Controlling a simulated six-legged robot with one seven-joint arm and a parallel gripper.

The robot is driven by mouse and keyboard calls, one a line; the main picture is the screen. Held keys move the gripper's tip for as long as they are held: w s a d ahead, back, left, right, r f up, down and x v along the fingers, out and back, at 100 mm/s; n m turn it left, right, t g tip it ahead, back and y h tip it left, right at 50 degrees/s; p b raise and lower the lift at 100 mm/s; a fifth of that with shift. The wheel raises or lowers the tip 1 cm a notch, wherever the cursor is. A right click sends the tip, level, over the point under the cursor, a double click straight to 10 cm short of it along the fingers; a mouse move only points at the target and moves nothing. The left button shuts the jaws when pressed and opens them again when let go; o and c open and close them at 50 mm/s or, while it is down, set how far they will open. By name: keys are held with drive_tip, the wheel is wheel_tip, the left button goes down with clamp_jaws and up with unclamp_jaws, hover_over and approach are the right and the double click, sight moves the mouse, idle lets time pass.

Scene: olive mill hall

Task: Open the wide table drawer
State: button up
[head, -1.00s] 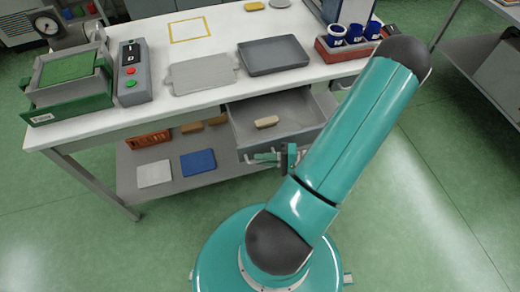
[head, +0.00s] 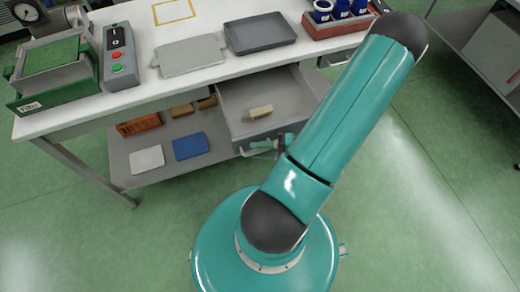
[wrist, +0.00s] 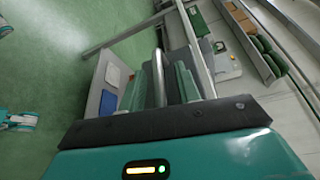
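The wide table drawer (head: 285,97) is a grey tray-like drawer under the white table. It stands well out from the table edge, with a beige block (head: 261,111) lying inside. Its pale bar handle (head: 243,152) runs along the front. My gripper (head: 266,149) is at this handle, partly hidden behind my own arm. In the wrist view the handle bar (wrist: 159,75) passes between my fingers (wrist: 170,85), which look closed around it; the exact contact is hard to see.
The white tabletop (head: 130,50) carries a grey tray (head: 262,34), a flat grey plate (head: 189,53), a button box (head: 120,58) and a red rack (head: 335,24) of blue cups. Green floor is clear in front.

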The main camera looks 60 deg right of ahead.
sight(279, 128)
drive_tip(key=v, duration=1.3)
drive_tip(key=shift+s+d, duration=0.25)
drive_tip(key=shift+d, duration=0.05)
drive_tip(key=w+r+n+g, duration=0.1)
drive_tip(key=w+r+g, duration=0.1)
drive_tip(key=w, duration=0.1)
drive_tip(key=w+a+r+n+g+y, duration=0.1)
drive_tip(key=w+r+n+g, duration=0.1)
drive_tip(key=r+g, duration=0.1)
drive_tip(key=w+a+r+n+g+y, duration=0.1)
drive_tip(key=w+r+g, duration=0.1)
drive_tip(key=w+g, duration=0.1)
drive_tip(key=shift+w+a+r+n, duration=0.1)
drive_tip(key=shift+w+r+n, duration=0.1)
drive_tip(key=shift+w+n, duration=0.1)
drive_tip(key=w+a+r+n+g+h, duration=0.5)
drive_tip(key=w+a+r+n+h, duration=0.3)
drive_tip(key=w+a+r, duration=0.6)
drive_tip(key=s+a+r+n+t+h, duration=0.1)
drive_tip(key=s+a+r+t+h, duration=0.1)
drive_tip(key=a+r, duration=0.8)
drive_tip(key=shift+a+t+h, duration=0.6)
drive_tip(key=shift+a+t, duration=0.25)
drive_tip(key=shift+t, duration=0.35)
